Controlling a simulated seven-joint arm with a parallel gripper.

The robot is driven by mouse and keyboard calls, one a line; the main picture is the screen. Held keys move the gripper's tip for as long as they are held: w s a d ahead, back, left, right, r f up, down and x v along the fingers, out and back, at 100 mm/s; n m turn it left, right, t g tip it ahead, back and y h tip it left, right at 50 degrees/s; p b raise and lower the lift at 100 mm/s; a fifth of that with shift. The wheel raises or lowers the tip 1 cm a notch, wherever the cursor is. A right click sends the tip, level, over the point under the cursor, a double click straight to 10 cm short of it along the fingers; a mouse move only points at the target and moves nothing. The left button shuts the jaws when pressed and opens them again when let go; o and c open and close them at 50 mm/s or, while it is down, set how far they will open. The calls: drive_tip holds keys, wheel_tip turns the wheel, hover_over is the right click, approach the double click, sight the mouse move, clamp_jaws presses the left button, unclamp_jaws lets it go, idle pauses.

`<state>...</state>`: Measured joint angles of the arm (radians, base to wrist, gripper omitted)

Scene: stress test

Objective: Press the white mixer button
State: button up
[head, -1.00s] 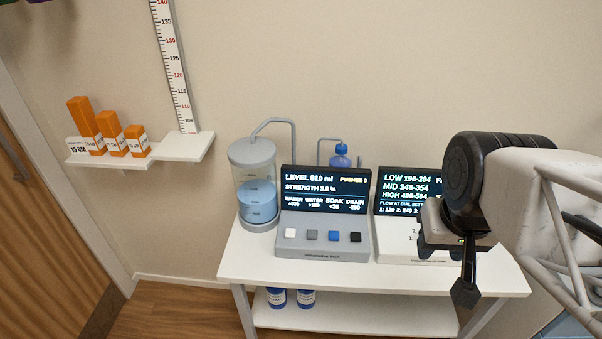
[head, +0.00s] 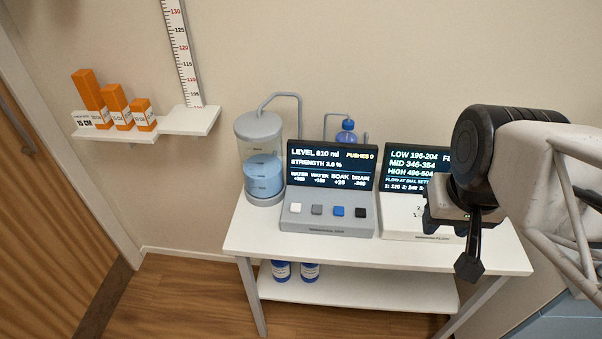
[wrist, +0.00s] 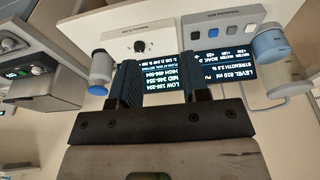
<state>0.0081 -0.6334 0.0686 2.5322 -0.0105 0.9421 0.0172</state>
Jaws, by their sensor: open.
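The white button (head: 295,208) is the leftmost of a row on the sloped front of the grey mixer console (head: 328,228). Its screen reads level 810 ml, strength 3.8 % or close to it, and pushes 0. My gripper (head: 468,266) hangs in front of the right-hand console, well right of the white button and apart from it. In the wrist view my gripper (wrist: 163,78) is open, with nothing held between its two dark fingers. That view is upside down, and the white button (wrist: 250,28) shows at upper right, beyond the fingers.
A clear tank with blue liquid (head: 263,178) stands left of the mixer. A second console with a dial (head: 400,227) sits to its right, partly hidden by my arm. The white table (head: 270,240) has a bare front strip. A wall shelf (head: 190,121) holds orange boxes.

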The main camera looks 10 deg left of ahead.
clamp_jaws()
idle(1.5)
